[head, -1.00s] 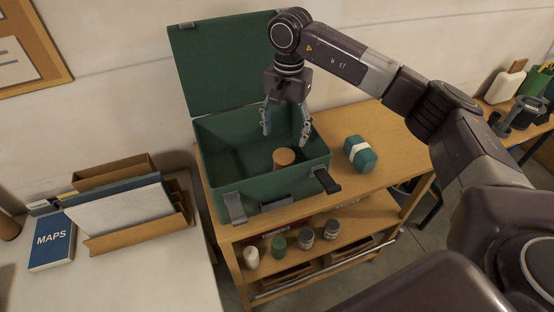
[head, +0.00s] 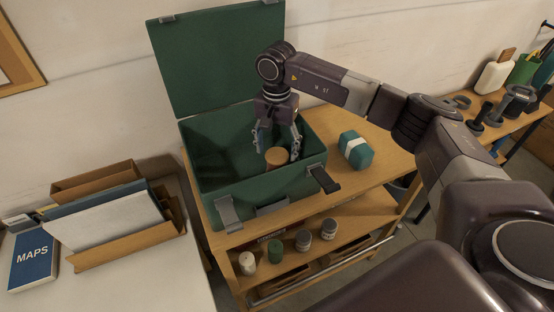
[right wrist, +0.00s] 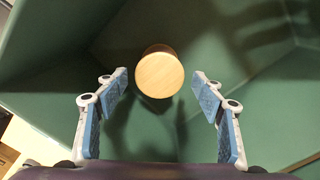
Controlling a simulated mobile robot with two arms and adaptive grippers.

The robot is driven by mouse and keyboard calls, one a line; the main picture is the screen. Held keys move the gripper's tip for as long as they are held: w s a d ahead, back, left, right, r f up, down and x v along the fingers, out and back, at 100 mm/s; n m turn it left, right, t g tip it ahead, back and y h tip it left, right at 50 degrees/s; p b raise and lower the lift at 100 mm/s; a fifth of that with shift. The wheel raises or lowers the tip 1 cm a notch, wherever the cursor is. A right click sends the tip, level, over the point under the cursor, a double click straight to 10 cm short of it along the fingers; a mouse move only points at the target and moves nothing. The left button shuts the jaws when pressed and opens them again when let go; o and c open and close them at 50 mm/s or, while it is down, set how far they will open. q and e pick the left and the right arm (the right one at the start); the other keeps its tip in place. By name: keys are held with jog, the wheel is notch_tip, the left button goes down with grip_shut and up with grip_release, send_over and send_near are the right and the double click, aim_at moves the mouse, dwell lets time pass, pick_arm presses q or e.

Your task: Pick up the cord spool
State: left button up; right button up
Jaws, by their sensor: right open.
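The cord spool (head: 277,157) stands inside the open green toolbox (head: 262,190), with its round wooden top showing. Its lower part is partly hidden by the box's front wall. My right gripper (head: 277,146) is open and reaches down into the toolbox, just above and behind the spool. In the right wrist view the spool's wooden end (right wrist: 159,73) lies ahead of the fingertips, roughly midway between the open fingers (right wrist: 159,82). Nothing is between the finger pads. My left gripper is not in view.
The toolbox stands on a wooden cart (head: 388,150), lid raised behind it. A teal bundle with a white band (head: 355,149) lies to its right. Several small jars (head: 276,252) stand on the shelf below.

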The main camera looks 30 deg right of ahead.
aim_at(277, 154)
jog(key=shift+f+p, duration=0.3)
jog(key=shift+f, duration=1.15)
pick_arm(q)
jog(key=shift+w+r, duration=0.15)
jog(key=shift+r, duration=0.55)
pick_arm(e)
jog(key=shift+c, duration=0.6)
jog(key=c, duration=1.2)
jog(key=shift+o, duration=0.2)
jog(key=shift+r, duration=0.1)
jog(key=shift+w+r+b, duration=0.1)
jog(key=shift+r+b, duration=0.2)
jog(key=shift+r, duration=0.25)
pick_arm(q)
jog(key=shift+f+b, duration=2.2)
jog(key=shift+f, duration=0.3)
pick_arm(e)
notch_tip(277, 154, up, 19)
jog(key=shift+s+f, duration=0.15)
jog(key=shift+s, duration=0.05)
